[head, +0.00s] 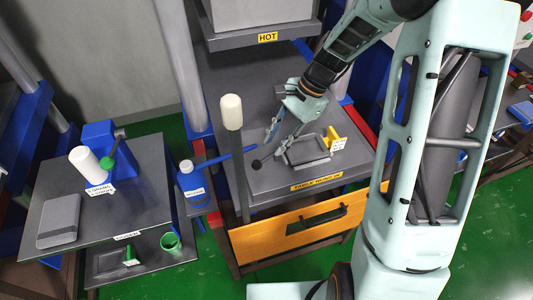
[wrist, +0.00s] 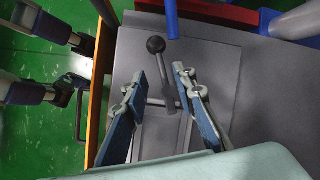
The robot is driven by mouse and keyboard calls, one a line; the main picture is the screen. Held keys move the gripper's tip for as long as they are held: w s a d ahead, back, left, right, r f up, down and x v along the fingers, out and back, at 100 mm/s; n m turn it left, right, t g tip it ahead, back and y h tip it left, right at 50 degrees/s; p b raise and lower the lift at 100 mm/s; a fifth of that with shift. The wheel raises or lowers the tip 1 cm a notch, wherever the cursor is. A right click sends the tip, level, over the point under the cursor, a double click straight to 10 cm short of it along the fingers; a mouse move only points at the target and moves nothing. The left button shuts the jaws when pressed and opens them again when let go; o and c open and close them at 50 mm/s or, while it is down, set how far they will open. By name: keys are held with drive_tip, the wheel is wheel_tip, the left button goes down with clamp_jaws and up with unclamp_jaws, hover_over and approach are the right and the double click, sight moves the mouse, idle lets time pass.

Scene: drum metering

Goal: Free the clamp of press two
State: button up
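The clamp's lever (wrist: 164,78) ends in a black ball knob (wrist: 156,45) in the wrist view; the knob also shows in the head view (head: 257,165). The clamp sits by a grey, plate-like mould (head: 307,150) on the press table (head: 258,187). My gripper (head: 275,147) is open above the clamp, pointing down. In the wrist view my gripper (wrist: 158,80) has one finger on each side of the lever, with visible gaps and the knob beyond the tips. No press number is readable.
A yellow tagged bracket (head: 334,138) stands right of the mould. The plate labelled HOT (head: 267,38) hangs above.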

sight(265, 159)
drive_tip(key=x, duration=0.6)
drive_tip(key=shift+a+f, duration=0.15)
drive_tip(key=shift+f, duration=0.05)
clamp_jaws()
